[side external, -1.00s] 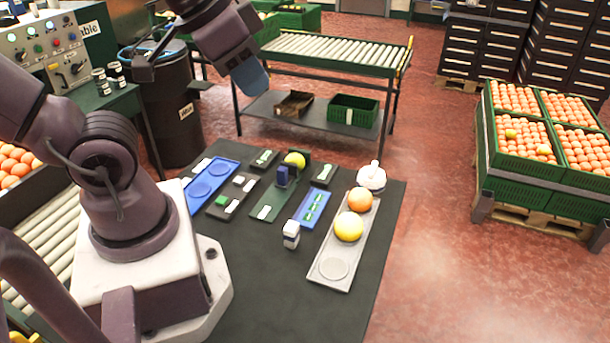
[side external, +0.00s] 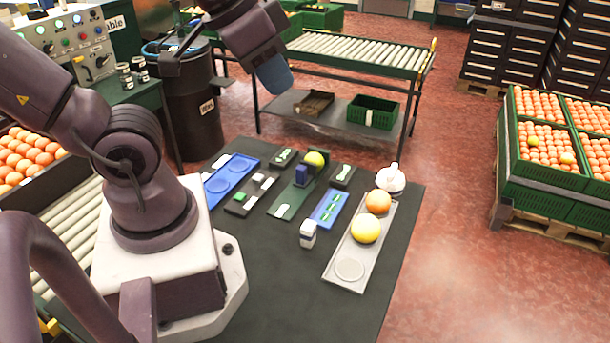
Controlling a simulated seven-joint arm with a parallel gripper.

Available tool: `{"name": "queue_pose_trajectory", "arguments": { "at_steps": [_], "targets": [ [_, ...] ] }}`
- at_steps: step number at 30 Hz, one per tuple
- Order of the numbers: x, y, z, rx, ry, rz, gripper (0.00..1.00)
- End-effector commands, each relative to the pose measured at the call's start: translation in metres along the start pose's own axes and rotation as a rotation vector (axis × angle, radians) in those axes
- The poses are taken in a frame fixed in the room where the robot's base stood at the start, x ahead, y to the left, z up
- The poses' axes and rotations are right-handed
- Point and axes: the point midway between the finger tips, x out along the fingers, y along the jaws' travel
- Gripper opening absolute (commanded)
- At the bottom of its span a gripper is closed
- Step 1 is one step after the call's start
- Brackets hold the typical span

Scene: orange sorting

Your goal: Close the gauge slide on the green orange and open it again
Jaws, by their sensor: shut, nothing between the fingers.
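The gauge is a dark green base (side external: 286,206) on the black mat, with a blue slide block (side external: 301,174) on it. The yellow-green orange (side external: 314,159) sits at its far end, against a dark upright stop. The slide stands right by the orange; from this angle I cannot tell whether they touch. My gripper (side external: 275,77), with blue fingertips, is high above the far side of the mat, well clear of the gauge. Its fingers look shut with nothing between them.
A grey tray (side external: 347,269) at right holds an orange fruit (side external: 378,202) and a yellow fruit (side external: 366,229). A blue card tray (side external: 328,208) and a blue two-ring tray (side external: 229,180) flank the gauge.

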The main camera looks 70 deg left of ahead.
Motion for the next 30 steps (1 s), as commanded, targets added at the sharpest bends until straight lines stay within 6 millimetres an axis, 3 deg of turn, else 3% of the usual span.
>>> {"name": "queue_pose_trajectory", "arguments": {
  "at_steps": [6, 8, 12, 14, 23, 30],
  "targets": [
    [0.0, 0.0, 0.0, 0.0, 0.0, 0.0, 0.0],
    [0.0, 0.0, 0.0, -0.001, 0.0, -0.001, 0.12],
    [0.011, -0.009, 0.003, -0.041, -0.055, -0.02, 0.44],
    [0.021, -0.017, 0.003, -0.074, -0.108, -0.032, 0.49],
    [0.094, -0.079, -0.003, -0.341, -0.38, -0.085, 0.49],
    [0.166, -0.141, 0.01, -0.579, -0.517, -0.123, 0.49]
  ]
}}
